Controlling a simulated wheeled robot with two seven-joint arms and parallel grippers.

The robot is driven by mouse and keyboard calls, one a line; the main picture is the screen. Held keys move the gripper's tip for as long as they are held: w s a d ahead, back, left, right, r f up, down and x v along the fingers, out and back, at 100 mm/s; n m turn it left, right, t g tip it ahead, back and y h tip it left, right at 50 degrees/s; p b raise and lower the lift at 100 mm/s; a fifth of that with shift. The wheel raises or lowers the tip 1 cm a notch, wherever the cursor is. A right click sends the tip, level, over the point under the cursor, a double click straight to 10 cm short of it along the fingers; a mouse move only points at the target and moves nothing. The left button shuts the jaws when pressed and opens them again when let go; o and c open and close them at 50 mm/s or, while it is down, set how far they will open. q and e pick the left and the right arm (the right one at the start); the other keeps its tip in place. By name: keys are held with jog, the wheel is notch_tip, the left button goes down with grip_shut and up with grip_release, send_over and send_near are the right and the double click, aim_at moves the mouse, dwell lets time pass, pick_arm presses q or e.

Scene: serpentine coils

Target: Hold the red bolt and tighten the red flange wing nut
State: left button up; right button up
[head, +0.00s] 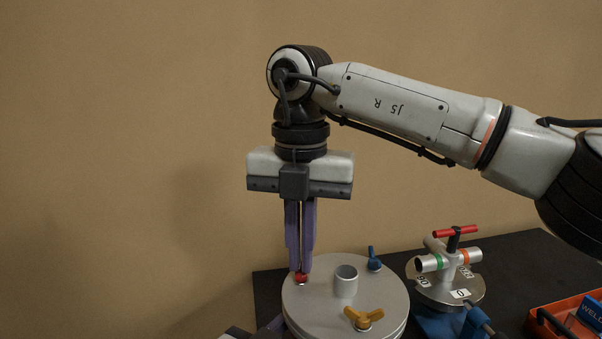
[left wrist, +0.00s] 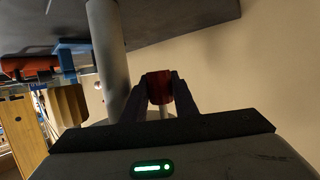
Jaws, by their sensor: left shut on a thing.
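A round grey metal lid (head: 320,297) with a short tube on top sits at the front middle in the head view. The red flange wing nut (head: 301,279) is at its left rim, partly hidden by my right gripper. My right gripper (head: 301,270) points straight down with its purple fingertips at the nut; the fingers are close together, but I cannot tell whether they grip it. In the left wrist view my left gripper (left wrist: 160,92) is shut on a red cylindrical part, the red bolt (left wrist: 159,87), under the lid. Only a bit of the left gripper shows low in the head view.
Orange (head: 364,317) and blue (head: 374,259) wing nuts sit on the same lid. To the right stands a metal fixture (head: 449,262) with a red T-handle. An orange bin (head: 545,322) is at the far right. A grey post (left wrist: 108,60) stands left of my left fingers.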

pick_arm(q)
jog(key=shift+f, duration=0.15)
pick_arm(e)
jog(key=o, duration=0.4)
jog(key=shift+r, duration=0.3)
jog(key=shift+c, duration=0.2)
jog(key=shift+o, duration=0.2)
jog(key=shift+f, duration=0.15)
jog(key=shift+r, duration=2.15)
pick_arm(q)
jog(key=o, duration=1.1)
jog(key=shift+c, duration=0.2)
